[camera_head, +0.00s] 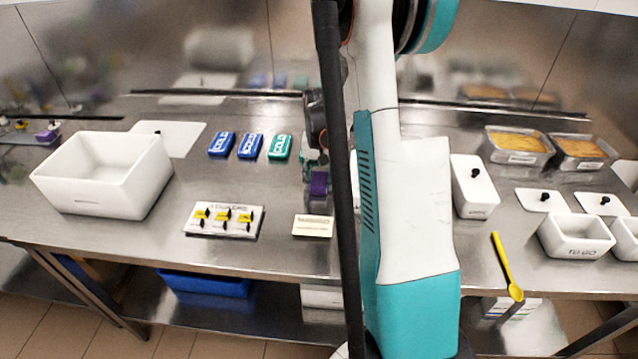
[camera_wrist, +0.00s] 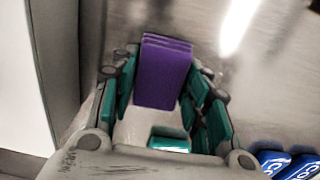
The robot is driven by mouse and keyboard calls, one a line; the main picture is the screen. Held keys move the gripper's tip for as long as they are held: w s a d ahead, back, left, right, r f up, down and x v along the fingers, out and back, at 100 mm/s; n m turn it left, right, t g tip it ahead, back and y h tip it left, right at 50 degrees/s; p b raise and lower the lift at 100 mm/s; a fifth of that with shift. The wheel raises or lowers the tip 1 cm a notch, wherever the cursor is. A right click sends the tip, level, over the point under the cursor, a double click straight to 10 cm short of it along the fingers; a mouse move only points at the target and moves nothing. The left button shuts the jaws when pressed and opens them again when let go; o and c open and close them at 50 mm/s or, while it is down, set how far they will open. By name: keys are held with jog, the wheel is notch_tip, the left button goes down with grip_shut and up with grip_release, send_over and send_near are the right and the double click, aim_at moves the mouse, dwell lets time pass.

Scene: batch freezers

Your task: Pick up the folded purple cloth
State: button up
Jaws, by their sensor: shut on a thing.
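The folded purple cloth (camera_wrist: 163,75) is between the two teal-padded fingers of my gripper (camera_wrist: 163,98) in the wrist view. My gripper is shut on it. In the head view the cloth (camera_head: 319,184) shows as a small purple patch below my gripper (camera_head: 316,168), partly hidden behind my arm. I cannot tell from these views whether the cloth touches the steel counter (camera_head: 275,192) or hangs a little above it.
Blue and teal cold packs (camera_head: 250,146) lie left of my gripper. A small card (camera_head: 313,226) lies in front. A large white bin (camera_head: 104,172) stands at the left. A lidded white container (camera_head: 474,188) and a yellow spoon (camera_head: 507,268) are to the right.

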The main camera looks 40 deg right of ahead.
aim_at(319, 179)
notch_tip(319, 179, up, 20)
jog(key=p, duration=0.6)
